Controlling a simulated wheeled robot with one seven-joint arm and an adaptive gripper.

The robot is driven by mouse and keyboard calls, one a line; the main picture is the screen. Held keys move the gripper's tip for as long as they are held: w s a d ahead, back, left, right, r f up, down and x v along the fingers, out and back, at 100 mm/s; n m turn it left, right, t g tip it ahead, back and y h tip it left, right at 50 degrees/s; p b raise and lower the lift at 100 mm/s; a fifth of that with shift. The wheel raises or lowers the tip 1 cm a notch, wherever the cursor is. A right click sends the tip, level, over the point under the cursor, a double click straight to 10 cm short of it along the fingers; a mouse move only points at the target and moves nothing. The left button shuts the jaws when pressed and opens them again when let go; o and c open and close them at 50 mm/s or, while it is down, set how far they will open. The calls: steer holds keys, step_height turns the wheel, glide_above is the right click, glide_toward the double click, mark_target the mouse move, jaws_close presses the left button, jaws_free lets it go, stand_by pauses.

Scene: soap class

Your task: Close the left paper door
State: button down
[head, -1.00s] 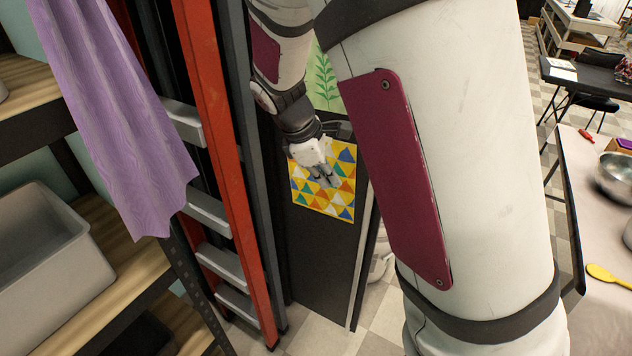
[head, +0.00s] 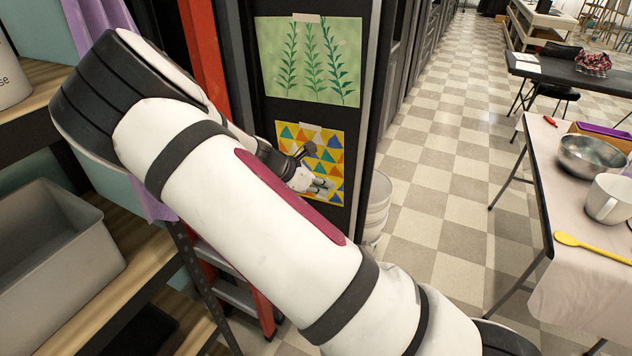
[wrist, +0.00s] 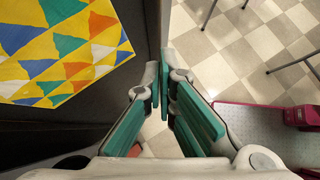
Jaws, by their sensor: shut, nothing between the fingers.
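The door is a dark upright panel (head: 300,113) in the head view, with two papers taped to it. The upper paper (head: 312,60) is green with leafy stems. The lower paper (head: 325,150) has blue, orange and yellow triangles; it also shows at the upper left in the wrist view (wrist: 65,50). My gripper (head: 326,189) is in front of the lower paper in the head view. In the wrist view my gripper (wrist: 165,88) is shut and empty, close to the panel's edge, with floor beyond. I cannot tell whether it touches the panel.
A red ladder (head: 205,60) and a shelf with a grey bin (head: 60,245) and purple cloth (head: 105,40) stand left. A white bucket (head: 376,208) is behind the panel's edge. A table with a bowl (head: 592,157) and mug (head: 607,198) stands right. Checkered floor (head: 440,190) between is clear.

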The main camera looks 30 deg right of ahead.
steer(key=d+f+p, duration=0.1)
steer(key=d+f, duration=0.1)
steer(key=d, duration=0.5)
steer(key=shift+w+f, duration=0.3)
steer(key=shift+w, duration=0.05)
